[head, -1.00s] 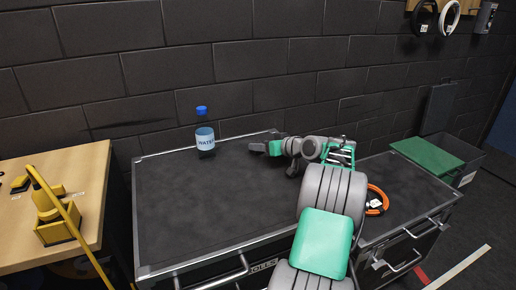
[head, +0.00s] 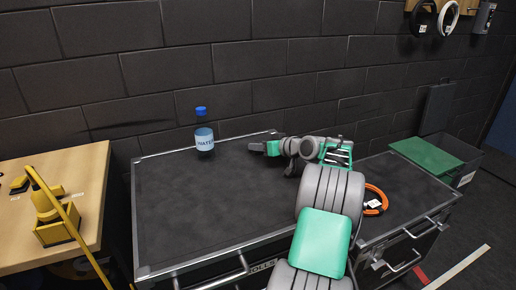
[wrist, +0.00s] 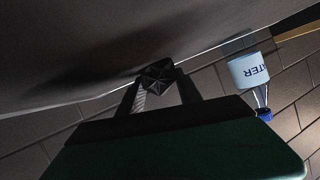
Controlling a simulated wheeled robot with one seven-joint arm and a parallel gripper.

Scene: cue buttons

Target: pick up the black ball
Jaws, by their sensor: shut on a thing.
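A black faceted ball (wrist: 158,74) sits between the two fingertips of my gripper (wrist: 158,82) in the wrist view. The fingers touch it on both sides, and the gripper is shut on it. In the head view my gripper (head: 257,147) is low over the far part of the black table top, right of the water bottle. The ball cannot be made out there against the dark surface. I cannot tell whether it still touches the table.
A water bottle (head: 204,138) with a blue cap stands left of my gripper; it also shows upside down in the wrist view (wrist: 249,70). The table's (head: 185,215) left and front are clear. A brick wall stands behind.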

